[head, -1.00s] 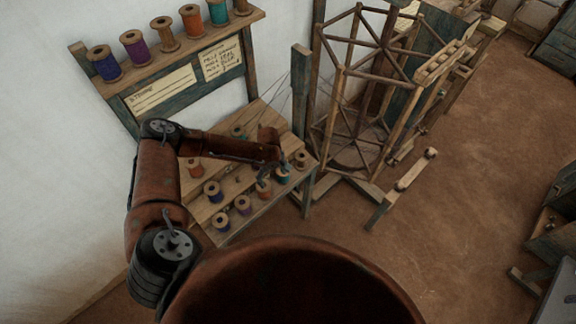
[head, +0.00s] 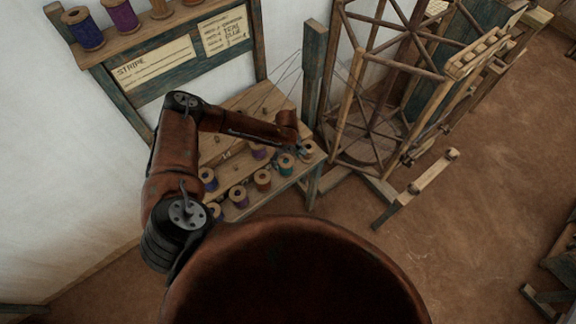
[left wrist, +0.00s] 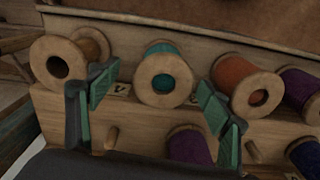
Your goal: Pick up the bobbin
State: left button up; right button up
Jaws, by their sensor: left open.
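The task does not say which bobbin; several stand on the sloped wooden rack (head: 240,103). A teal bobbin (left wrist: 165,78) sits between and beyond my two fingers in the left wrist view. It also shows in the head view (head: 286,164), just below my left gripper (head: 298,143). In the left wrist view my left gripper (left wrist: 157,90) is open and empty, one green-padded finger on each side of the teal bobbin's lower part. Whether the fingers touch it I cannot tell. My right gripper is not in view.
In the left wrist view a brown bobbin (left wrist: 67,62) stands left of the teal one, an orange bobbin (left wrist: 243,84) right, and a purple bobbin (left wrist: 188,147) below. A wooden reel frame (head: 385,95) stands right of the rack.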

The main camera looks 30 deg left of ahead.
pick_arm(q)
jog(key=shift+s+a+f, duration=0.1)
jog(key=shift+s+f, duration=0.05)
jog(key=shift+f, duration=0.7)
notch_tip(320, 180, down, 5)
jog(key=shift+p, duration=0.5)
jog(key=shift+c, duration=0.2)
jog(key=c, duration=1.3)
